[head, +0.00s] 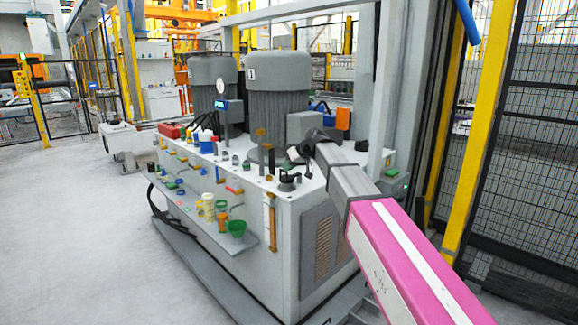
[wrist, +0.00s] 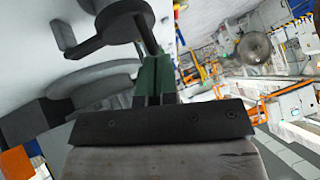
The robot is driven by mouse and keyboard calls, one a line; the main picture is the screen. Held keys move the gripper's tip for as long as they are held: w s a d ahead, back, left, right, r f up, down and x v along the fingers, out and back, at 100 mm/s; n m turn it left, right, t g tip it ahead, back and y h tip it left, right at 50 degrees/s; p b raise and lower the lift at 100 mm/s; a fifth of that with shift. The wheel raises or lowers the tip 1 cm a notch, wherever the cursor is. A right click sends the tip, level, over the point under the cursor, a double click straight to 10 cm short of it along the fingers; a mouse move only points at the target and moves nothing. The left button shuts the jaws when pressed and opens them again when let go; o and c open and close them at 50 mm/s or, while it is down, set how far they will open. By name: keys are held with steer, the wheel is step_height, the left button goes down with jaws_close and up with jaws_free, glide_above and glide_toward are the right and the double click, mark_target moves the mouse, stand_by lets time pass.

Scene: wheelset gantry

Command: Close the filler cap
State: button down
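A black round filler cap with a lever-like arm stands near the front right corner of the grey tank top in the head view (head: 288,178). What looks like the same black part shows large at the top of the wrist view (wrist: 115,22), with a dark bar slanting down from it. My gripper reaches over the tank from the right; its fingers are small and unclear in the head view. In the wrist view the green fingers of my gripper (wrist: 153,72) are close together, tips by the end of the bar. I cannot tell whether they touch it.
The tank (head: 283,235) carries two big grey motors (head: 278,88), a gauge and small fittings. A side shelf (head: 195,205) holds bottles and a green funnel (head: 236,228). A yellow post (head: 480,135) and mesh fence stand on the right. Floor at left is clear.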

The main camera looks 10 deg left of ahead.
mark_target(288, 179)
steer(key=shift+f, duration=0.1)
stand_by(0.3)
steer(key=a+r+v, duration=0.1)
steer(key=v, duration=1)
steer(key=a+r+v, duration=0.1)
steer(key=a+v, duration=0.1)
steer(key=v, duration=1)
steer(key=s+d+f+m+h, duration=0.15)
steer(key=d+f, duration=0.35)
steer(key=f, duration=0.5)
steer(key=s+d+f+m+h, duration=0.15)
steer(key=d+f, duration=0.35)
steer(key=f, duration=0.5)
steer(key=d+f+m+h, duration=0.1)
steer(key=d+f+m, duration=0.2)
steer(key=d+f, duration=0.5)
steer(key=s+d+f+m+g+h, duration=0.1)
steer(key=s+d+f, duration=0.3)
steer(key=f, duration=0.4)
steer(key=s+d+f+m+h, duration=0.1)
steer(key=s+d+f+h, duration=0.1)
steer(key=s+d+f, duration=0.3)
steer(key=s+d+f+m+g+h, duration=0.1)
steer(key=s+d+f, duration=0.3)
steer(key=s+f, duration=0.4)
step_height(288, 179, down, 4)
steer(key=shift+d+r+m+g, duration=0.2)
steer(key=shift+m+g, duration=0.1)
steer(key=shift+m, duration=0.3)
steer(key=shift+s, duration=0.1)
